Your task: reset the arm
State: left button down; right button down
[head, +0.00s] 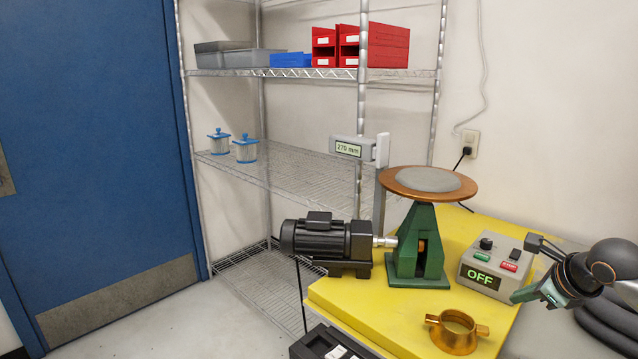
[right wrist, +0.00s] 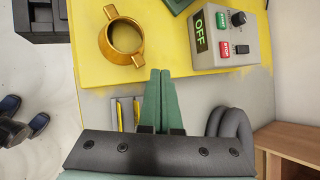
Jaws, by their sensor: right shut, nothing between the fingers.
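My right gripper (head: 520,295) comes in from the right edge of the head view, beside the grey control box. In the right wrist view its two green fingers (right wrist: 158,75) lie together, shut with nothing between them. They point toward the yellow tabletop (right wrist: 95,70), between a brass ring with two handles (right wrist: 122,40) and the control box (right wrist: 225,35). My left gripper is in neither view.
The yellow table (head: 455,235) carries a black motor (head: 325,240), a green stand with a round plate (head: 420,245), the control box (head: 490,265) reading OFF, and the brass ring (head: 453,335). Dark hoses (head: 610,320) lie at right. A wire shelf (head: 290,170) stands behind.

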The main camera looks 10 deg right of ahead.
jog(key=s+a+f+m+t+y, duration=0.1)
jog(key=s+a+f+m+y, duration=0.25)
jog(key=a, duration=0.55)
jog(key=a+f+m+t+y, duration=0.25)
jog(key=a+m+y, duration=0.3)
jog(key=a, duration=0.45)
jog(key=s+a+f+m+t+y, duration=0.1)
jog(key=a+f+m+y, duration=0.35)
jog(key=a, duration=0.45)
jog(key=s+f+m+g+h, duration=0.1)
jog(key=s+f+m+h, duration=0.4)
jog(key=s+f+m, duration=0.4)
jog(key=s+f+m+g+h, duration=0.2)
jog(key=s+f+m+h, duration=0.4)
jog(key=s+f+m, duration=0.4)
notch_tip(320, 180, down, 4)
jog(key=m, duration=0.8)
